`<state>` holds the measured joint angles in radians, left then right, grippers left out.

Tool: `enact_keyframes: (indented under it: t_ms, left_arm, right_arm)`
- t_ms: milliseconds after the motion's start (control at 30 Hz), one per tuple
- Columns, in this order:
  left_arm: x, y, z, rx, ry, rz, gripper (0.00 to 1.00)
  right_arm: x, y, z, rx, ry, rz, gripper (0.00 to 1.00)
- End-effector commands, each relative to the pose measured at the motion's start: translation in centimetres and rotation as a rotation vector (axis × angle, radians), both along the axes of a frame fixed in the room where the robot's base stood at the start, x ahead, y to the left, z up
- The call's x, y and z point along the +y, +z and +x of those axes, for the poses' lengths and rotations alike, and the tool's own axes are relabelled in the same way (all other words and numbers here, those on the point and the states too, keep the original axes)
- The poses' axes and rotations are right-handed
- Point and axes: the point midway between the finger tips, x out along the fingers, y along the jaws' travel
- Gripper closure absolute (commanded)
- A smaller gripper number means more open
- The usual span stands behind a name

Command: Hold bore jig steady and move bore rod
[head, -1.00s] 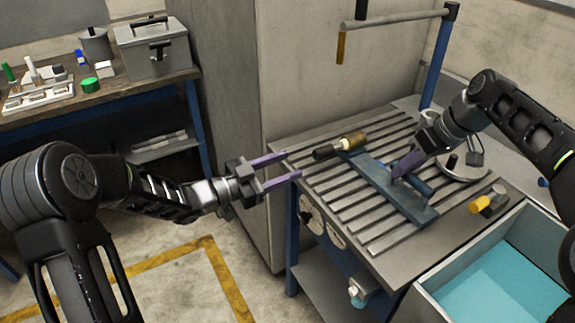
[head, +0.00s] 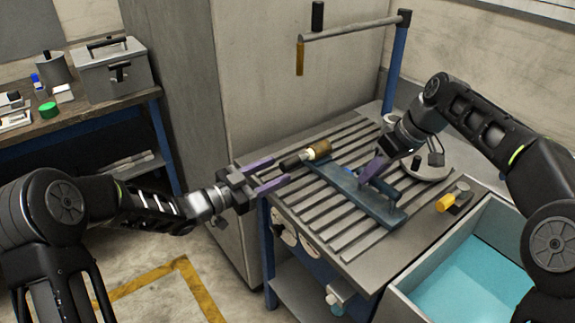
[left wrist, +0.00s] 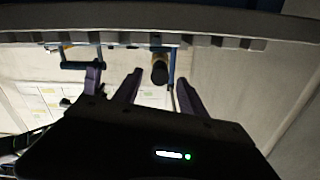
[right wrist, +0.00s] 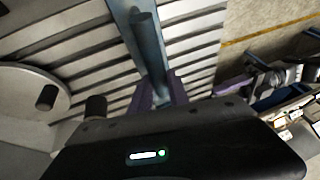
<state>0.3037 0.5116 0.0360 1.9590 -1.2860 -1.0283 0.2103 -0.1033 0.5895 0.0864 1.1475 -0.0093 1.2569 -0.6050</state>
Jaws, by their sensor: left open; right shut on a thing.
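The bore jig (head: 350,187), a long blue-grey bar, lies on the slotted table top. The bore rod (head: 317,150) has a brass-brown collar and a dark end; it lies at the jig's far left end. My right gripper (head: 368,176) is shut on the jig near its middle, with its purple fingers on either side of the bar (right wrist: 152,50) in the right wrist view. My left gripper (head: 283,173) is open at the table's left edge, close to the rod's dark end. In the left wrist view, that dark rod end (left wrist: 159,72) shows between the open fingers.
A bin with a turquoise floor (head: 446,278) stands at the table's front right. A yellow-ended piece (head: 445,202) and a round grey plate (head: 428,167) lie on the right side. A post with a horizontal bar (head: 355,30) rises behind. A side bench (head: 90,118) stands left.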

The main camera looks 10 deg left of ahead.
Motion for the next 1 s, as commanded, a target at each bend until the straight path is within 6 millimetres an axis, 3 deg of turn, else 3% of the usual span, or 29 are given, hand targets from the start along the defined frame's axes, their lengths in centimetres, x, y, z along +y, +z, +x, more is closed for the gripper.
enact_keyframes:
  t_ms: [100, 300, 633, 1000]
  left_arm:
    - [-1.7, 0.0, 1.6, 0.000, -0.002, -0.001, 0.51]
    - [-3.2, 0.0, 3.2, 0.000, 0.000, 0.000, 0.51]
    - [-3.4, 0.0, 3.5, 0.001, 0.001, 0.000, 0.51]
    - [-3.4, 0.0, 3.4, 0.001, 0.001, 0.000, 0.81]
  right_arm:
    - [0.1, 0.2, 0.1, -0.004, 0.000, 0.003, 1.00]
    - [0.1, 0.2, 0.1, -0.004, 0.000, 0.003, 1.00]
    - [0.1, 0.2, 0.1, -0.004, 0.000, 0.002, 1.00]
    - [0.1, 0.2, 0.0, -0.004, 0.000, 0.002, 1.00]
